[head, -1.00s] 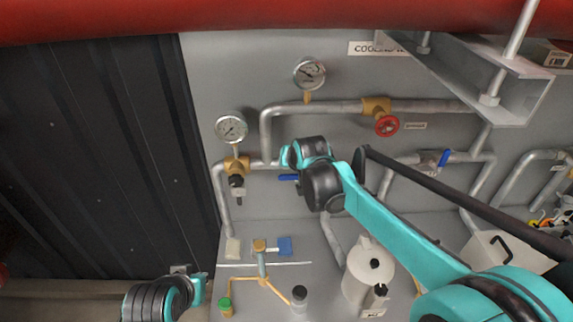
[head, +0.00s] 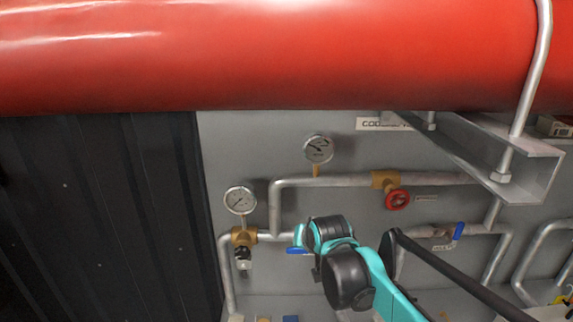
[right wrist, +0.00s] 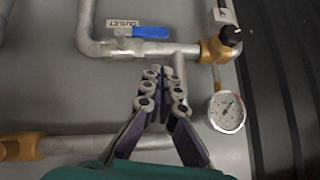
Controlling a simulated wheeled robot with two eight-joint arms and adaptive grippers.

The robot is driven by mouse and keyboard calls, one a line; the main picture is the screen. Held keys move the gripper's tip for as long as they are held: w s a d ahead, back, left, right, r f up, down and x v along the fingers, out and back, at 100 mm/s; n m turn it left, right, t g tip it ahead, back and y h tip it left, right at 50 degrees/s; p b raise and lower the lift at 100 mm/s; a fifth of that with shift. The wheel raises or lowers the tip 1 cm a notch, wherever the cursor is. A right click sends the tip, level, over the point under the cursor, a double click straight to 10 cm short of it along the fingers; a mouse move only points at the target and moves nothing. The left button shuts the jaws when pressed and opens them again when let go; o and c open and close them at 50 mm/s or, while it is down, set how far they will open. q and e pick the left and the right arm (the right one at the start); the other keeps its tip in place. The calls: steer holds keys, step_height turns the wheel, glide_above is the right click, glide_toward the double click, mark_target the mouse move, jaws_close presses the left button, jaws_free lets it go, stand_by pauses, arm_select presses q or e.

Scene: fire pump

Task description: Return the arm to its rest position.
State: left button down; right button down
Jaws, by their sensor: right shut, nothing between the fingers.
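My right arm (head: 345,275) reaches up from the bottom right of the head view, in front of the pipe panel. It hides its gripper there. In the right wrist view my right gripper (right wrist: 161,82) is shut and empty. Its fingertips point at the panel, below a pipe with a blue lever handle (right wrist: 150,32) and left of a round gauge (right wrist: 227,112). I cannot tell whether the fingertips touch the pipe. Part of a blue handle (head: 298,250) shows beside the arm in the head view. My left gripper is not in view.
A large red pipe (head: 270,50) crosses the top. Two gauges (head: 318,149) (head: 240,199), a red valve wheel (head: 397,200) and a blue-handled valve (head: 458,231) are on the panel. A metal channel bracket (head: 500,160) juts out at right. A dark ribbed wall (head: 100,210) stands at left.

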steer(key=s+d+f+b, duration=0.4)
steer(key=s+f+b, duration=0.2)
steer(key=s+f, duration=0.2)
steer(key=s+d+f+g+h+b, duration=0.1)
steer(key=s+d+f+b, duration=0.3)
steer(key=s+f, duration=0.5)
steer(key=s+d+f+n+g+b, duration=0.1)
steer(key=s+d+f+b, duration=0.3)
steer(key=s+f+b, duration=0.5)
step_height(320, 180, down, 5)
steer(key=shift+d+f+h, duration=0.2)
steer(key=shift+d+h, duration=0.1)
steer(key=shift+h, duration=0.1)
steer(key=shift+s, duration=0.1)
